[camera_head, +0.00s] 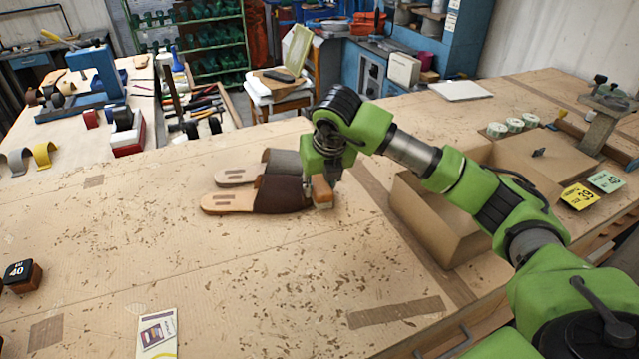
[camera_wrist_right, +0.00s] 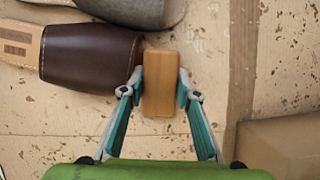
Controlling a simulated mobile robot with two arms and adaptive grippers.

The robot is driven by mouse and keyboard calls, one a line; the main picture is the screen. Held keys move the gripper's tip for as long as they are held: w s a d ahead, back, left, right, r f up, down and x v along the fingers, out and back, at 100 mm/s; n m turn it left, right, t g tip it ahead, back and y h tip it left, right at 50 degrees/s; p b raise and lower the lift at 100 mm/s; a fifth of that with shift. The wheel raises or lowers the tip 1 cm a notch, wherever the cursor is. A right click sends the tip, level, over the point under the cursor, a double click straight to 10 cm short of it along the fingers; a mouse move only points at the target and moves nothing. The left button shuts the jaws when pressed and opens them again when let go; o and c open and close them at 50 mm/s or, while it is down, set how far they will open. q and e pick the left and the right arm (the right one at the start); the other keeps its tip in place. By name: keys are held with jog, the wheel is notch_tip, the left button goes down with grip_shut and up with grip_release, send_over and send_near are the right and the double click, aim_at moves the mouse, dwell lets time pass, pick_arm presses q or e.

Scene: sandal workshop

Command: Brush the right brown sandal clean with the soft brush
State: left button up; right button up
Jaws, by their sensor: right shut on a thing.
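A pair of sandals lies on the workbench in the middle of the head view. The nearer one is the brown sandal (camera_head: 277,195), with a dark brown upper and a tan sole; its upper also shows in the right wrist view (camera_wrist_right: 90,58). The farther one is a grey sandal (camera_head: 280,161), partly behind my arm. My right gripper (camera_wrist_right: 161,88) is shut on the wooden block of the brush (camera_wrist_right: 160,95), at the right end of the brown upper. The brush (camera_head: 322,190) looks close against the sandal; its bristles are hidden, so contact is unclear. My left gripper is not in view.
An open cardboard box (camera_head: 425,215) stands right of the sandals, under my right arm. Yellow and green cards (camera_head: 579,196) lie beyond it. A leaflet (camera_head: 157,332) and a dark block marked 40 (camera_head: 22,275) lie at front left. The bench front is mostly clear.

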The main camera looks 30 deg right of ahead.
jog(key=shift+r+p, duration=2.3)
jog(key=shift+r, duration=1.75)
